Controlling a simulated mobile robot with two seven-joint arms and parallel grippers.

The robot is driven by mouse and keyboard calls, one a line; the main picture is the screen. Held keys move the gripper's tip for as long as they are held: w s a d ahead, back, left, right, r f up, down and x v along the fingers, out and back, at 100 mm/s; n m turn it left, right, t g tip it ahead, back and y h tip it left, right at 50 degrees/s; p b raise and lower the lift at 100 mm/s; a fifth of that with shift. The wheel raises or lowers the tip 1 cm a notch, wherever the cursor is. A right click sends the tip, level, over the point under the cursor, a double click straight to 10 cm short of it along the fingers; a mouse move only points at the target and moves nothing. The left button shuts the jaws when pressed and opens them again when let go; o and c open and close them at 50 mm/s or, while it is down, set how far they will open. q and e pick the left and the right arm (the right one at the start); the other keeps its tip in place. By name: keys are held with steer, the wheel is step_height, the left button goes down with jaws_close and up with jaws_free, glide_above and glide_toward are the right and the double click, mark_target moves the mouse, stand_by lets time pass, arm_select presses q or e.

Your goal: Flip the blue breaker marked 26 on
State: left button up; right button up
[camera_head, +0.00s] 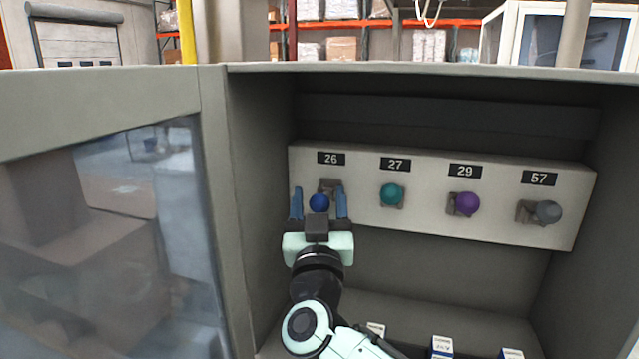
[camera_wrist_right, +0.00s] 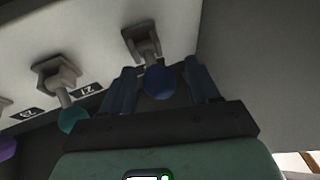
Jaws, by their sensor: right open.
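The blue breaker (camera_head: 319,203) is a round blue knob on a small grey mount, under the label 26 (camera_head: 331,158) at the left end of a pale panel. My right gripper (camera_head: 318,204) is open, with one blue finger on each side of the blue knob. In the right wrist view the blue knob (camera_wrist_right: 159,82) also sits between the two fingers (camera_wrist_right: 162,88), with a gap visible on each side. Whether a finger touches it is unclear. My left gripper is not in view.
On the same panel (camera_head: 430,220) are a teal knob (camera_head: 392,194) under 27, a purple knob (camera_head: 467,204) under 29 and a grey knob (camera_head: 548,212) under 57. The cabinet's left wall (camera_head: 262,190) is close to my gripper. Small boxes (camera_head: 442,347) stand on the cabinet floor.

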steer(key=shift+x, duration=0.9)
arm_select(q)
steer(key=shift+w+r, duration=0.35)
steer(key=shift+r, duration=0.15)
